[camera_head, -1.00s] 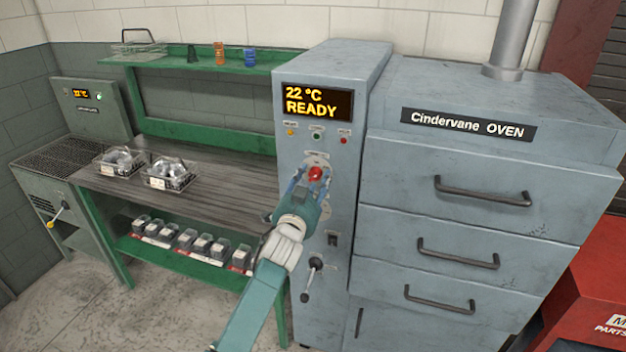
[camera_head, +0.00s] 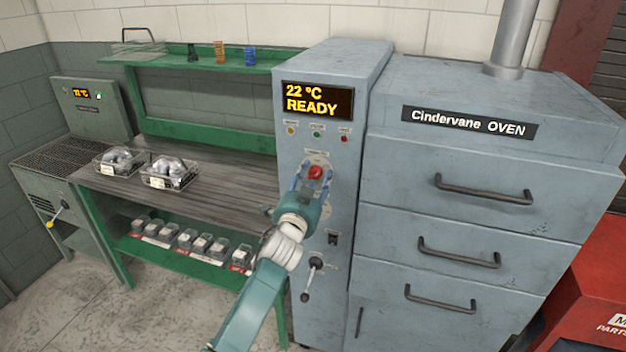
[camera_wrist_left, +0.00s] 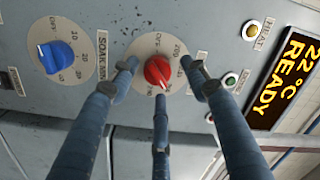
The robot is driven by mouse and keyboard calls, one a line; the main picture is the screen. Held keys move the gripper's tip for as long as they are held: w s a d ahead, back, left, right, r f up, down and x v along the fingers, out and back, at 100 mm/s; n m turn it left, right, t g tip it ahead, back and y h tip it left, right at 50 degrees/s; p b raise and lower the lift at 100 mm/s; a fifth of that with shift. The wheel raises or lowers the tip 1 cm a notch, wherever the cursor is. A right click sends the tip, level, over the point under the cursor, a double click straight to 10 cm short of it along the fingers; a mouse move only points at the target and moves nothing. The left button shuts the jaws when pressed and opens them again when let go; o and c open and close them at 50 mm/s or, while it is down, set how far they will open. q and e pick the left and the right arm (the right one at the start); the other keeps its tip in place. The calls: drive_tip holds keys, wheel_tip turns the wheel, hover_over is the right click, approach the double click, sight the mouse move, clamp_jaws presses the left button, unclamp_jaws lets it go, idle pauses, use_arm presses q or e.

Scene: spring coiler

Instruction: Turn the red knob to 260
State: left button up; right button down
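The red knob (camera_head: 316,172) is on the front of the grey oven control column, below the display. In the left wrist view the red knob (camera_wrist_left: 158,71) sits on a round beige dial, its white mark pointing toward the bottom of the picture. The dial numbers are partly hidden and hard to read. My left gripper (camera_head: 314,178) is in front of the knob. Its three fingers are spread around the knob, with gaps visible between fingertips (camera_wrist_left: 160,80) and knob. The display (camera_head: 317,101) reads 22 °C READY. My right gripper is not in view.
A blue knob (camera_wrist_left: 56,57) marked SOAK MIN is beside the red one. Indicator lamps (camera_head: 317,133) sit above the dial. A lever (camera_head: 312,278) is lower on the column. Oven drawers with handles (camera_head: 484,190) are to the right; a workbench with wire baskets (camera_head: 168,172) is left.

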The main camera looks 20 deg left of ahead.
use_arm(q)
drive_tip(key=shift+s+f, duration=0.1)
drive_tip(key=s, duration=1.1)
drive_tip(key=shift+s+d, duration=0.3)
drive_tip(key=shift+s, duration=0.1)
drive_tip(key=shift+f, duration=0.1)
drive_tip(key=s+f+n+g+h+b, duration=0.1)
drive_tip(key=s+f+g, duration=0.25)
drive_tip(key=f, duration=1.35)
drive_tip(key=s+f+n+g+b, duration=0.1)
drive_tip(key=s+f+g, duration=0.25)
drive_tip(key=f, duration=1.35)
drive_tip(key=s+f+n+g+b, duration=0.1)
drive_tip(key=s+f+g, duration=0.1)
drive_tip(key=s+f, duration=0.7)
drive_tip(key=s+f+n+g+b, duration=0.1)
drive_tip(key=s+f+g, duration=0.1)
drive_tip(key=s+f, duration=0.7)
drive_tip(key=s+f+n+g, duration=0.1)
drive_tip(key=s+f+g, duration=0.1)
drive_tip(key=s+f, duration=0.4)
drive_tip(key=s+a+f+n+g+b, duration=0.1)
drive_tip(key=s+f, duration=0.6)
drive_tip(key=s, duration=0.8)
drive_tip(key=s+f+g, duration=0.3)
drive_tip(key=s+f, duration=0.3)
drive_tip(key=s, duration=0.5)
drive_tip(key=shift+s+a+f+n+b, duration=0.2)
drive_tip(key=shift+a+f+n+b, duration=0.15)
drive_tip(key=shift+a+n, duration=0.05)
